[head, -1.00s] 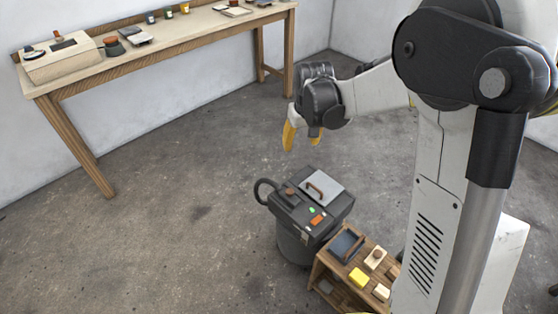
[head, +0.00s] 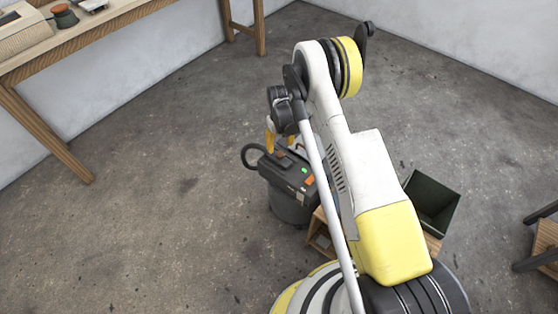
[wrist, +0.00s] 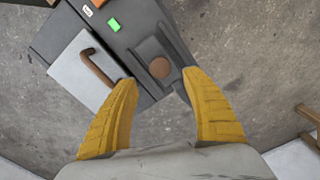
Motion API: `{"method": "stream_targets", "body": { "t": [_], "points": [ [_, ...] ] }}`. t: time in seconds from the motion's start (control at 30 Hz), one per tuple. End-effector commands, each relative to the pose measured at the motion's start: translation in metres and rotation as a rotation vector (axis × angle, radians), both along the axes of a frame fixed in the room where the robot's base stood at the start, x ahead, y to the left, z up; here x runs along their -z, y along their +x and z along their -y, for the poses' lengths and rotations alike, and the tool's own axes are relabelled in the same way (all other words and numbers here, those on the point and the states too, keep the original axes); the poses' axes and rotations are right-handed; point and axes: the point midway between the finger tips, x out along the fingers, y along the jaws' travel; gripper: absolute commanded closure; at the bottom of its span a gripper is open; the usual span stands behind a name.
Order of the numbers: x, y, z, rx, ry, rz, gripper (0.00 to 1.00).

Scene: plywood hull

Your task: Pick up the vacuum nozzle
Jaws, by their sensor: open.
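What looks like the vacuum nozzle, a dark flat piece with a raised block and a round brown top (wrist: 159,68), lies on the lid of the grey vacuum (head: 292,206). In the wrist view it is between and just ahead of the yellow fingertips of my gripper (wrist: 158,79). My gripper is open and empty, pointing down above the vacuum; I cannot tell its exact height. In the head view my gripper (head: 279,143) is at the vacuum's back left, and its fingers partly hide the nozzle.
A low wooden shelf (head: 320,236) stands beside the vacuum, partly behind my arm. A dark bin (head: 432,203) is to the right. A workbench (head: 95,38) stands by the wall; floor between is clear.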

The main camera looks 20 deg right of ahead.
Motion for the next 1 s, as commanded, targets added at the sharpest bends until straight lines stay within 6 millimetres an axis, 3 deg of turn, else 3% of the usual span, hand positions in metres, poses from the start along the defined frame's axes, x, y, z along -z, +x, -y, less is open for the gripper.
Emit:
{"method": "stream_targets", "body": {
  "t": [0.43, 0.7, 0.77, 0.9, 1.0],
  "points": [
    [0.059, -0.004, -0.001, 0.000, 0.000, 0.001, 0.43],
    [0.062, -0.004, -0.001, 0.000, 0.000, 0.001, 0.43],
    [0.062, -0.004, -0.001, 0.000, 0.000, 0.001, 0.57],
    [0.062, -0.004, -0.001, 0.000, 0.000, 0.001, 1.00],
    [0.062, -0.004, -0.001, 0.000, 0.000, 0.001, 1.00]
  ]
}}
